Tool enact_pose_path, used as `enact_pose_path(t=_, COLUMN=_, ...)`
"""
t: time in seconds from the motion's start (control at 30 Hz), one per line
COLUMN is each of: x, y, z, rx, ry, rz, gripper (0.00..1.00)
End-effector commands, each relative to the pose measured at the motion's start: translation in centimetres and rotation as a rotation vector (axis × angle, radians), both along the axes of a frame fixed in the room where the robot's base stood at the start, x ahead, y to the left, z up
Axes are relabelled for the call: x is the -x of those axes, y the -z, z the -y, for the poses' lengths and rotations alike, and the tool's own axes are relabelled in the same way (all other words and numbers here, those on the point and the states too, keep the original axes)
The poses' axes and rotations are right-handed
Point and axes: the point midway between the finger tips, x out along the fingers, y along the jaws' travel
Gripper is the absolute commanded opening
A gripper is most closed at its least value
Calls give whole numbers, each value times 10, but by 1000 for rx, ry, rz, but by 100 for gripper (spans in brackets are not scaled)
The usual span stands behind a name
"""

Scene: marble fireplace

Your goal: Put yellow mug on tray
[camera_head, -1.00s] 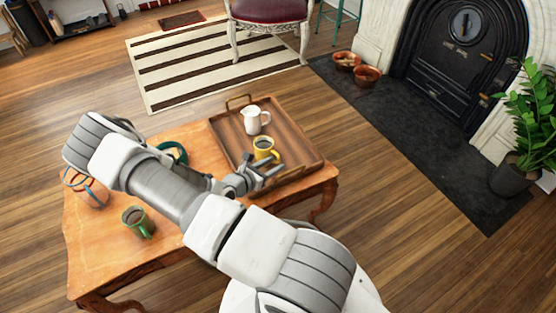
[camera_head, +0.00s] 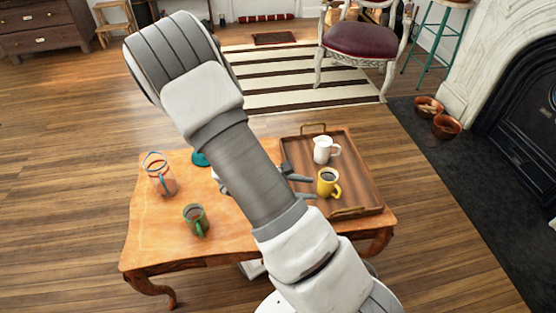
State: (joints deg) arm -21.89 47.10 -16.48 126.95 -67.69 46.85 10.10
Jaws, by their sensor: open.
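My arm hides the tray's left edge and part of the gripper.
A white pitcher (camera_head: 323,149) stands on the tray behind the yellow mug. On the wooden table (camera_head: 150,240) are a green mug (camera_head: 196,219), a blue-and-red-rimmed glass pitcher (camera_head: 160,176) and a teal dish (camera_head: 200,159) partly behind my arm. The table's front left is clear.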

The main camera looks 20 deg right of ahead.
Motion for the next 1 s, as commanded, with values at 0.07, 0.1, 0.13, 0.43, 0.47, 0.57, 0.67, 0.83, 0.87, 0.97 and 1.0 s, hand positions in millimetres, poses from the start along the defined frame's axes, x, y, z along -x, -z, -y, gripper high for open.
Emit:
enact_pose_path(t=0.07, x=2, y=-23, z=-6, rx=-55, ry=79, rz=77, gripper=44)
enact_pose_path(t=0.1, x=3, y=-33, z=-10, rx=-82, ry=117, rz=112, gripper=44)
enact_pose_path(t=0.13, x=5, y=-40, z=-12, rx=-103, ry=146, rz=137, gripper=44)
enact_pose_path(t=0.43, x=25, y=-113, z=-40, rx=-328, ry=405, rz=380, gripper=44)
enact_pose_path(t=0.47, x=28, y=-120, z=-43, rx=-352, ry=429, rz=403, gripper=44)
enact_pose_path(t=0.57, x=37, y=-144, z=-53, rx=-434, ry=503, rz=480, gripper=44)
enact_pose_path(t=0.67, x=46, y=-166, z=-63, rx=-519, ry=569, rz=556, gripper=44)
enact_pose_path(t=0.83, x=64, y=-204, z=-83, rx=-669, ry=666, rz=682, gripper=44)
enact_pose_path(t=0.87, x=67, y=-210, z=-87, rx=-698, ry=679, rz=704, gripper=44)
enact_pose_path(t=0.97, x=79, y=-231, z=-99, rx=-789, ry=724, rz=776, gripper=44)
enact_pose_path(t=1.0, x=84, y=-239, z=-104, rx=-826, ry=739, rz=805, gripper=44)
